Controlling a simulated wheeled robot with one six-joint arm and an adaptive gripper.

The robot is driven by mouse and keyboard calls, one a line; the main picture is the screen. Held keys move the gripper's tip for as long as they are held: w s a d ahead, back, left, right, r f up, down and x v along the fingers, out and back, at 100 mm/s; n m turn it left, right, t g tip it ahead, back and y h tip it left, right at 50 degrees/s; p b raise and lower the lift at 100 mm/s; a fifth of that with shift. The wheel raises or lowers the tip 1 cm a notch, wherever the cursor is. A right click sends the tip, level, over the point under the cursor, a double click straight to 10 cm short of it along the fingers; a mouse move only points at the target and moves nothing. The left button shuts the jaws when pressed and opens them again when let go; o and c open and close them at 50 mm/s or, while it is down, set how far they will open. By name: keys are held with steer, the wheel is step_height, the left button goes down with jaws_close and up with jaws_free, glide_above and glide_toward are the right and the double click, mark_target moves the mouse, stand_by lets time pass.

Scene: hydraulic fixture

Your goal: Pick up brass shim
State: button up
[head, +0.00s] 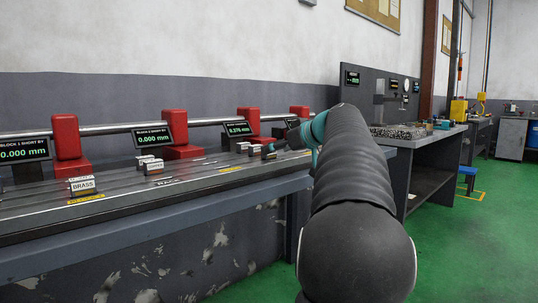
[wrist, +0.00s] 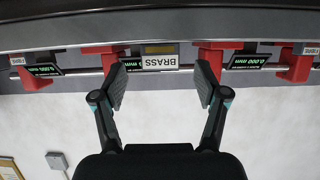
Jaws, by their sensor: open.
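In the wrist view, which is upside down, a block with a white BRASS label (wrist: 160,62) lies between and beyond the fingertips of my gripper (wrist: 161,78). The fingers are spread wide, with nothing between the pads that I can see them touch. In the head view a small block labelled BRASS (head: 83,185) sits on the bench rail at the left front. I cannot tell whether it is the same block. My gripper is small and partly hidden behind my arm in the head view, low over the bench's far part.
Red clamp blocks (head: 65,137) stand along a steel bar (head: 110,131) behind the rail, with displays (head: 152,137) between them. Other small labelled blocks (head: 152,168) sit on the bench. A second bench (head: 428,136) stands at right; the green floor there is open.

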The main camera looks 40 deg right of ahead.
steer(key=x, duration=0.4)
steer(key=shift+r, duration=0.2)
steer(key=c, duration=1.3)
steer(key=shift+o, duration=0.2)
step_height(320, 180, up, 18)
steer(key=p, duration=0.7)
